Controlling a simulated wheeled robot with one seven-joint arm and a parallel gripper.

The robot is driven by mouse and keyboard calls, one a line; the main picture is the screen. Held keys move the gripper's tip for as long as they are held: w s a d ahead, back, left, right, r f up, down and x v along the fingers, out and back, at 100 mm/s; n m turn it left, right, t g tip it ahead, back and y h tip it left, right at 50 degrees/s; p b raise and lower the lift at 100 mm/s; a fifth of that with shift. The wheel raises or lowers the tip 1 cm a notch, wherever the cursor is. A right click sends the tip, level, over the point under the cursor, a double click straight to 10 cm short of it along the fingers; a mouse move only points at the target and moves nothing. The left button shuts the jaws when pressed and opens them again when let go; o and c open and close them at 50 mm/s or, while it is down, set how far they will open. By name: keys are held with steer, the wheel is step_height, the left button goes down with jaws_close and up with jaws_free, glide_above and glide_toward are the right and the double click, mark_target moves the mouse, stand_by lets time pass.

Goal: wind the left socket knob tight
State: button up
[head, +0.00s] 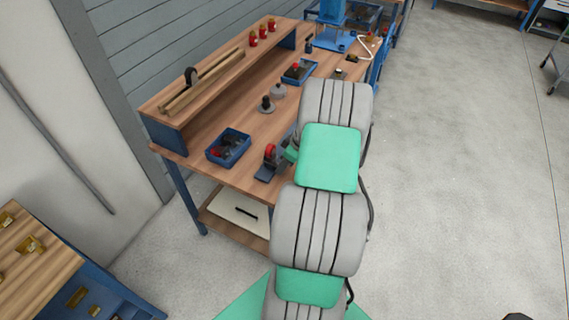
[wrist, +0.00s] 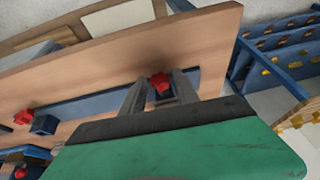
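In the wrist view, a red knob (wrist: 161,84) lies between the tips of my gripper's two grey fingers (wrist: 160,88), in front of a long dark blue rail (wrist: 100,103) on the bench. The fingers stand apart on either side of it. A narrow gap seems to show, and I cannot tell whether either finger touches. A second red knob (wrist: 23,117) sits farther left in the wrist view, beside a small blue block (wrist: 44,125). In the head view my arm hides my gripper; a red part (head: 270,151) on a dark fixture shows just left of the arm.
The wooden workbench (head: 205,136) has a raised shelf with wooden rods and small red items. A blue bin (head: 228,148) stands left of the fixture, another (head: 299,72) farther back. A wood-topped rack (head: 35,255) stands at lower left.

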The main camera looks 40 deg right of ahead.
jaws_close()
stand_by(0.3)
steer(key=shift+d+f+y, duration=0.15)
steer(key=shift+d+y, duration=0.05)
steer(key=shift+y, duration=0.5)
steer(key=shift+w+d+r+m+g+y+p, duration=0.15)
steer(key=shift+m+g+y+p, duration=0.1)
steer(key=shift+y+p, duration=0.25)
steer(key=shift+w+d+r+m+g+y+p, duration=0.15)
steer(key=shift+g+y+p, duration=0.1)
steer(key=shift+y, duration=0.45)
steer(key=shift+s+f+p, duration=0.1)
steer(key=shift+s+p, duration=0.05)
steer(key=shift+p, duration=0.15)
steer(key=shift+a+f+y, duration=0.1)
steer(key=shift+y, duration=0.2)
steer(key=shift+o, duration=1.5)
jaws_free()
